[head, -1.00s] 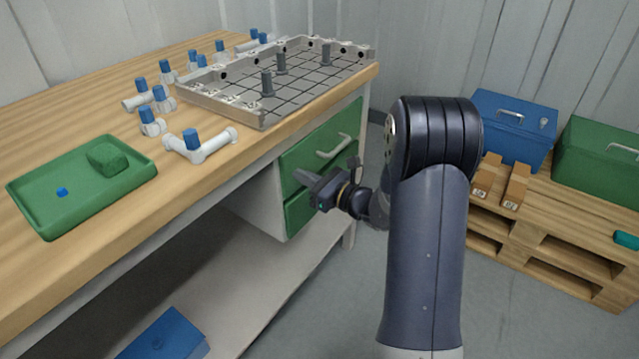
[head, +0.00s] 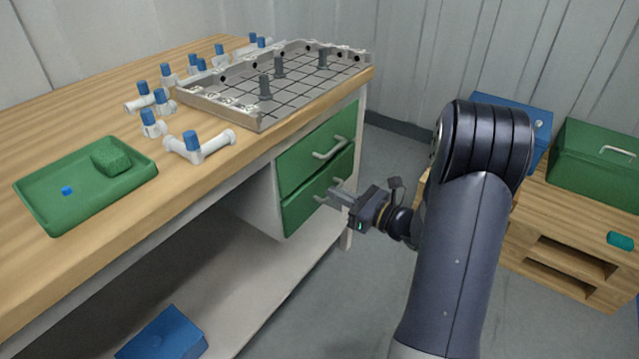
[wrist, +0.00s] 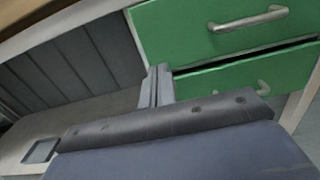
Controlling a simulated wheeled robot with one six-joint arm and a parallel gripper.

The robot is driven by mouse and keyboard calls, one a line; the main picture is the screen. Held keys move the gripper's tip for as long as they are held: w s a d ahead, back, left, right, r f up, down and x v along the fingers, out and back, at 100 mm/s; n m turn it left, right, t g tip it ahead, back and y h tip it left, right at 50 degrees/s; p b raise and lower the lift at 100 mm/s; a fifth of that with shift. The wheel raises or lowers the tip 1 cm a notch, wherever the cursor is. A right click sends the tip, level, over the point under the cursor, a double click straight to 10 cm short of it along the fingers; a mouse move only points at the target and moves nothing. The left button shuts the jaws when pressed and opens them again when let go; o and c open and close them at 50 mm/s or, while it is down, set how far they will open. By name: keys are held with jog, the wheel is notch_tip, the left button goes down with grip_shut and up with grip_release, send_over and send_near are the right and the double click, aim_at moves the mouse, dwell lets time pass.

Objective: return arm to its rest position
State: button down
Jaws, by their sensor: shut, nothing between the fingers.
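My gripper (head: 338,196) is shut and empty. In the head view it is in front of the workbench's green drawers, close to the handle of the lower drawer (head: 300,205); I cannot tell whether it touches it. In the wrist view the shut fingers (wrist: 158,86) point toward the drawer unit. The upper drawer (wrist: 165,35) shows there with its metal handle, above a dark gap over the lower drawer (wrist: 215,80). My arm stands bent at the right of the head view.
The workbench (head: 60,120) holds a green tray (head: 85,205), white pipe fittings with blue caps (head: 200,145) and a grey grid frame (head: 265,115). A blue box (head: 165,335) is on the lower shelf. A pallet (head: 560,250) with a green case (head: 595,165) stands right. Floor between is clear.

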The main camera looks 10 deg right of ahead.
aim_at(291, 174)
jog(key=shift+v, duration=1.4)
jog(key=b+x, duration=0.1)
jog(key=x, duration=1.2)
jog(key=shift+w+a, duration=0.15)
jog(key=shift+w, duration=0.05)
